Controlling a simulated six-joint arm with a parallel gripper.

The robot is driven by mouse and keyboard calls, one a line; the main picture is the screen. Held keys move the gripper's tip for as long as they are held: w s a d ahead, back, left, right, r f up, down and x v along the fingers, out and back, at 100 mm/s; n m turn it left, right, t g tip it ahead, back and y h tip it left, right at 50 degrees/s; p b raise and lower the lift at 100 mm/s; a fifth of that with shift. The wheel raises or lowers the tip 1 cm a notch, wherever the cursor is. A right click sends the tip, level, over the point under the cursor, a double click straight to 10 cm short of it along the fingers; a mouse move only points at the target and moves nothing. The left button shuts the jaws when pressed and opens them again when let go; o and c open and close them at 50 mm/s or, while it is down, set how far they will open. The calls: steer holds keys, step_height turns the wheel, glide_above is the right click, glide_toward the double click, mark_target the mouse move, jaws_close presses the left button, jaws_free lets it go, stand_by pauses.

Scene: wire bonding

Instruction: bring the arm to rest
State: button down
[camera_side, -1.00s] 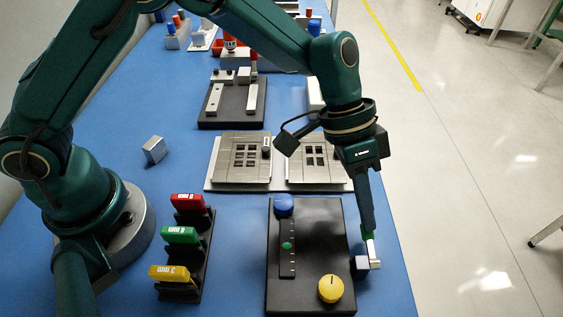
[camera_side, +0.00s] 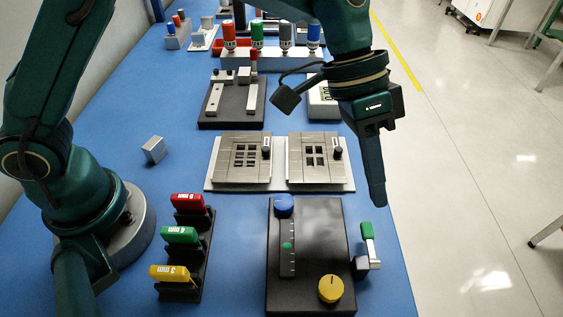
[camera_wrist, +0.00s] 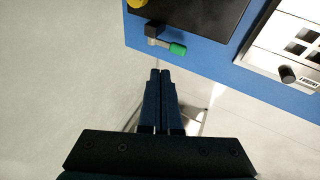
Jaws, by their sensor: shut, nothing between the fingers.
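My gripper (camera_side: 379,202) is shut and empty, raised in the air above the right edge of the blue table (camera_side: 130,222). In the wrist view my gripper's two dark fingers (camera_wrist: 160,73) lie together with nothing between them. A lever with a green grip (camera_side: 367,231) and a silver shaft sits at the right side of the black panel (camera_side: 310,255). The fingertips are above and apart from it. The green grip (camera_wrist: 178,49) also shows in the wrist view, beyond the fingertips.
The black panel carries a blue knob (camera_side: 284,205) and a yellow knob (camera_side: 330,288). Red, green and yellow tagged blocks (camera_side: 180,236) stand in a black rack to its left. Two slotted metal plates (camera_side: 244,158) lie behind. Open floor (camera_side: 470,200) is to the right.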

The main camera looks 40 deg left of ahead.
steer(key=s+a+r+t, duration=0.1)
steer(key=a+r, duration=0.3)
steer(key=r, duration=0.3)
steer(key=a+r+t, duration=0.1)
steer(key=a+r, duration=0.3)
steer(key=r, duration=0.3)
steer(key=s+a+f+n+t+y, duration=0.2)
steer(key=s+a+f+n+y, duration=0.1)
steer(key=a, duration=0.5)
steer(key=s+a+f+n+t+y, duration=0.2)
steer(key=s+a+f+n, duration=0.2)
steer(key=s+a+f, duration=0.2)
steer(key=s+a, duration=0.2)
steer(key=shift+s+n+y, duration=0.3)
steer(key=shift+y, duration=0.1)
